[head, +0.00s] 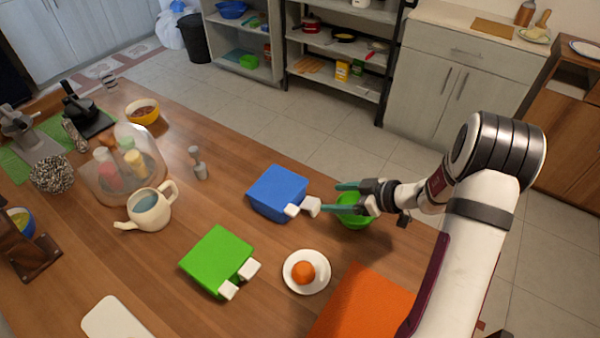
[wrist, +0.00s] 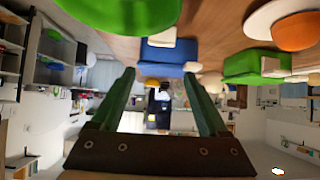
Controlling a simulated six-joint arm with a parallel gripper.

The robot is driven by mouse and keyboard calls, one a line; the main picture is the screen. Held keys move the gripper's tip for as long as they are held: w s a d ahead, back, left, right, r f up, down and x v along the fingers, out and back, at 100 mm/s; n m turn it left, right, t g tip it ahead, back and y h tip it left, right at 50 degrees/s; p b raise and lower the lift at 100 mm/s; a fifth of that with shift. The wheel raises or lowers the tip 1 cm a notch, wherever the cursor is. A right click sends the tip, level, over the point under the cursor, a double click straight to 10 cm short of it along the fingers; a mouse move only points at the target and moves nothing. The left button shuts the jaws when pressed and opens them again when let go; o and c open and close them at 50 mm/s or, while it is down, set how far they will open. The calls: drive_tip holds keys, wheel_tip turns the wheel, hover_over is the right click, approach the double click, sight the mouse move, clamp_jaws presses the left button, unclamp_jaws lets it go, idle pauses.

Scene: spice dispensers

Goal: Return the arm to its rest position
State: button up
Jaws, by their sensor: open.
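My gripper (head: 336,198) shows in the head view at the right part of the table, its two teal fingers pointing left. They are spread apart with nothing between them, as the wrist view (wrist: 158,73) also shows. It is above or in front of the green bowl (head: 354,217), hiding part of it. The blue dispenser (head: 276,192) with white tabs stands just left of the fingertips, apart from them as far as I can tell. The green dispenser (head: 216,261) stands nearer the front. In the wrist view, upside down, the blue dispenser (wrist: 168,56) is beyond the fingers.
A white plate (head: 291,285) with an orange (head: 303,272) and an orange mat (head: 362,304) lie near my arm. A teapot (head: 150,210), glass dome (head: 118,172) and small yellow bowl (head: 142,112) stand at the left. Shelves (head: 338,50) stand beyond the table.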

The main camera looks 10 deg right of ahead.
drive_tip(key=s+a+r+m+g, duration=0.5)
drive_tip(key=s+a+r+g, duration=0.1)
drive_tip(key=s+a+r, duration=0.65)
drive_tip(key=s+r+m+g+h, duration=0.1)
drive_tip(key=s+m+h, duration=0.5)
drive_tip(key=s, duration=1.2)
drive_tip(key=m, duration=0.4)
drive_tip(key=shift+d+g, duration=0.3)
drive_tip(key=shift+r, duration=0.1)
